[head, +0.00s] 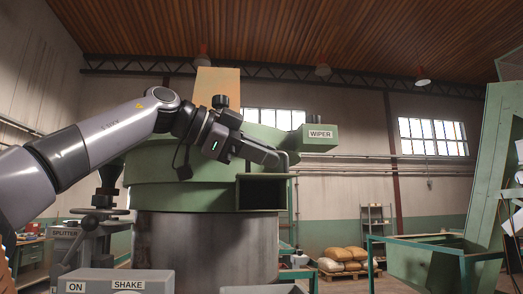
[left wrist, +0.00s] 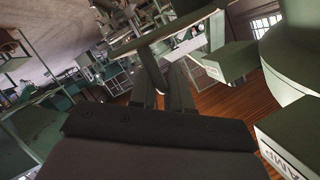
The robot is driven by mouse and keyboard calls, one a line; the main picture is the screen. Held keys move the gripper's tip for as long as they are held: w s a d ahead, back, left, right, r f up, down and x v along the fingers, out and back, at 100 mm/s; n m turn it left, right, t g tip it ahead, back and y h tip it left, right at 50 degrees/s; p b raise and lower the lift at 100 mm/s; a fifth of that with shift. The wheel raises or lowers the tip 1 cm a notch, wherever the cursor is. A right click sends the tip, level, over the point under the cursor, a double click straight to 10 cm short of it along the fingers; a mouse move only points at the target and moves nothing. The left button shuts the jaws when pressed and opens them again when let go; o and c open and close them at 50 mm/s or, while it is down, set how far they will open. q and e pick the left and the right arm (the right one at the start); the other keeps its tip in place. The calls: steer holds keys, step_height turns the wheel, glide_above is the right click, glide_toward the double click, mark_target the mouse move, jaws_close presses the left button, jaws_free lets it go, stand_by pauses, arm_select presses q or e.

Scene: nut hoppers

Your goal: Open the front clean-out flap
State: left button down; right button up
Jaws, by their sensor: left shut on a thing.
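The large green round machine (head: 155,195) stands in the middle of the head view. A square green spout (head: 239,194) on its front has a dark opening facing me. My left gripper (head: 279,158) is just above the spout, at its upper right. In the left wrist view its fingers (left wrist: 160,92) are shut on a grey bar-like handle (left wrist: 150,66). The handle joins a green plate (left wrist: 150,36) with a pale edge, which looks like the flap. In the head view the gripper and arm partly hide this area, so I cannot tell the flap's exact angle. My right gripper is not in view.
A green frame (head: 420,240) stands at right, with sacks (head: 345,255) on a pallet behind. The space right of the spout looks free.

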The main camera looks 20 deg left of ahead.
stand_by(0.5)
arm_select(q)
steer(key=c, duration=1.2)
jaws_free()
steer(key=shift+w+a, duration=0.1)
steer(key=shift+w, duration=0.05)
steer(key=b+v, duration=0.1)
steer(key=v, duration=0.6)
